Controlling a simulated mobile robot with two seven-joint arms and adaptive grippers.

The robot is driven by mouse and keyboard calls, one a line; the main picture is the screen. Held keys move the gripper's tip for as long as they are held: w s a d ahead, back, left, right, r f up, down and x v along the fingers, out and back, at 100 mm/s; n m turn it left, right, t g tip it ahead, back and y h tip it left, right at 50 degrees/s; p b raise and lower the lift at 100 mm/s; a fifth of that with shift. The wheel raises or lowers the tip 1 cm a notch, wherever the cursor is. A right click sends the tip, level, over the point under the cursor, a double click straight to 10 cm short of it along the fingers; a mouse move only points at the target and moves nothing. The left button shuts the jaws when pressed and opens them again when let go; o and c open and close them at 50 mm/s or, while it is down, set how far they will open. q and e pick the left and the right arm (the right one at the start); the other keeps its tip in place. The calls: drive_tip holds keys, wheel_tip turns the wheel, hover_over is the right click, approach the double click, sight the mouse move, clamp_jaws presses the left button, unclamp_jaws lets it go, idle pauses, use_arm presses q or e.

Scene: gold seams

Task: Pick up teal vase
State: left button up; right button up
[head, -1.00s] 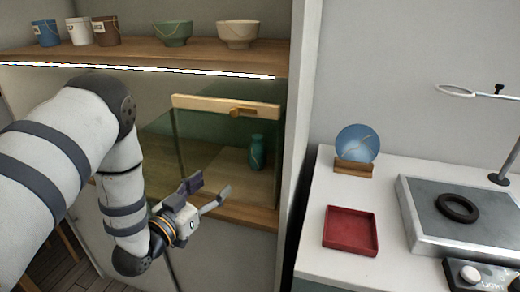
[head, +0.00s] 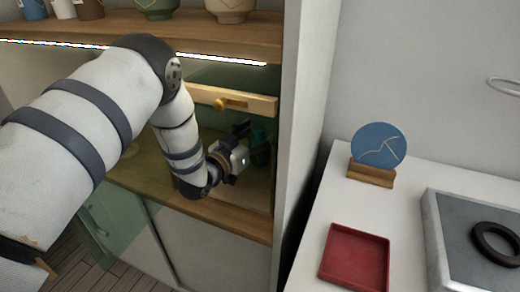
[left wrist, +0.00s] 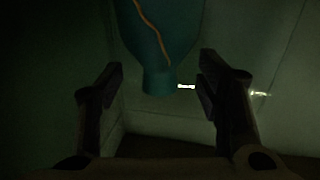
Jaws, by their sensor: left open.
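The teal vase (head: 259,146) stands inside the cabinet compartment, partly hidden behind my left gripper in the head view. In the left wrist view the vase (left wrist: 158,45) shows large and dark, with a gold seam down its body and a narrower lower end. My left gripper (head: 244,140) reaches into the compartment from the left. In the left wrist view the left gripper (left wrist: 155,80) is open, one finger on each side of the vase's lower part, with gaps visible. I cannot tell how deep the vase sits between the fingers. My right gripper is not in view.
A wooden-railed glass panel (head: 240,101) hangs above my left gripper. The upper shelf (head: 200,38) holds pots and bowls. A white upright wall (head: 300,120) bounds the compartment on the right. Beyond it, a counter holds a red tray (head: 355,258) and a blue plate (head: 379,145) on a stand.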

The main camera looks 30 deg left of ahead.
use_arm(q)
drive_tip(key=shift+w+d+f, duration=0.1)
drive_tip(key=shift+w+f, duration=0.1)
drive_tip(key=shift+w, duration=0.45)
clamp_jaws()
drive_tip(key=shift+s, duration=0.1)
